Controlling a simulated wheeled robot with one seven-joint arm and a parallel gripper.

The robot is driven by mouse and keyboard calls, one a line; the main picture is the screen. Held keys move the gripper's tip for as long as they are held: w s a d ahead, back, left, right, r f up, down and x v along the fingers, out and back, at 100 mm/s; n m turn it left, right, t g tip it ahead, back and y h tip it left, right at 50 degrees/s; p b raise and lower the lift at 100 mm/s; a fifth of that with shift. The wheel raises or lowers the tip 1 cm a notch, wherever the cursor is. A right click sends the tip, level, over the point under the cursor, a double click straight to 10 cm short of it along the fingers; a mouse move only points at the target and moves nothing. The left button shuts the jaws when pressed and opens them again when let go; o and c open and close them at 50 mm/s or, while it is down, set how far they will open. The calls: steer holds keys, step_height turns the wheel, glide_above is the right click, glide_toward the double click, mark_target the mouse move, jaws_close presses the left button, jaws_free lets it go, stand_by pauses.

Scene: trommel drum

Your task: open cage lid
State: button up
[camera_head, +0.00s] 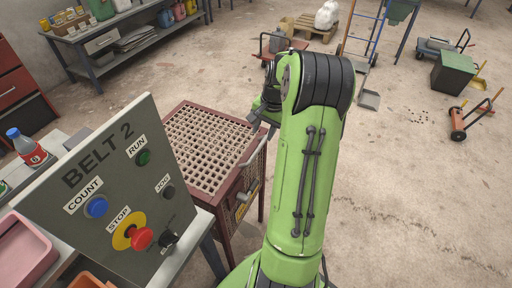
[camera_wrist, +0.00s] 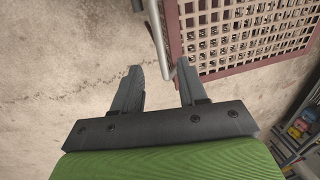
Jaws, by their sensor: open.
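The cage (camera_head: 228,214) is a reddish-brown framed box left of my arm in the head view. Its perforated lid (camera_head: 200,145) lies flat across the top. In the wrist view the lid's grid (camera_wrist: 240,35) fills the upper right. A pale grey bar (camera_wrist: 158,30) runs along the cage's near side, its end reaching between my fingertips. My gripper (camera_wrist: 160,68) is open, with one finger on each side of the bar's end; I cannot tell whether either touches it. In the head view my arm hides most of the gripper, by the cage's right edge.
A grey BELT 2 panel (camera_head: 100,190) with buttons stands close on the left, before the cage. A shelf bench (camera_head: 125,45) is behind it. Carts and a green bin (camera_head: 452,75) stand far right.

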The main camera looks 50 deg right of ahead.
mark_target(258, 149)
steer(key=f, duration=0.2)
steer(key=w+f+b, duration=0.1)
steer(key=f, duration=0.5)
steer(key=shift+w+a+f+b, duration=0.15)
steer(key=shift+w+a+b, duration=0.15)
steer(key=shift+b, duration=0.1)
jaws_close()
